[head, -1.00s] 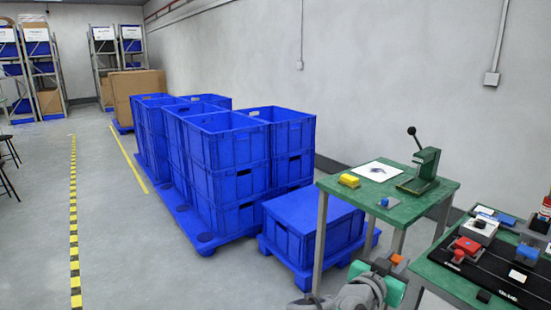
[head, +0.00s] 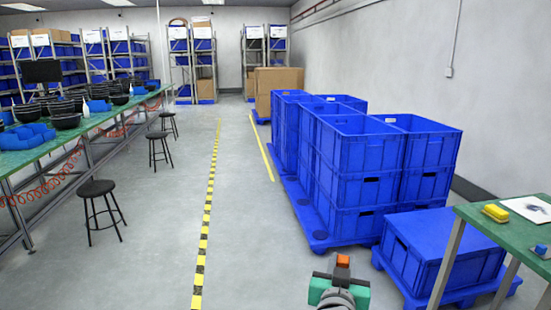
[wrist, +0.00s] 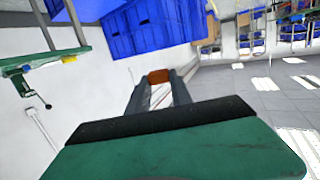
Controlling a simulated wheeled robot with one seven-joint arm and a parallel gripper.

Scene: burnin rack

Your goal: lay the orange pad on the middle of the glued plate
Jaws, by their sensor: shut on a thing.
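My gripper (head: 342,270) is at the bottom of the head view, held up over the open floor. It is shut on the small orange pad (head: 343,260). In the wrist view the orange pad (wrist: 158,76) sits between the two dark fingertips. I cannot make out the glued plate in either view now.
Blue crates (head: 362,135) stand stacked on blue pallets right of centre. A green-topped table (head: 475,218) at the right edge bears a yellow block (head: 495,212) and a white sheet (head: 527,209). A long green bench (head: 60,142) and stools (head: 97,189) are left. The middle aisle is clear.

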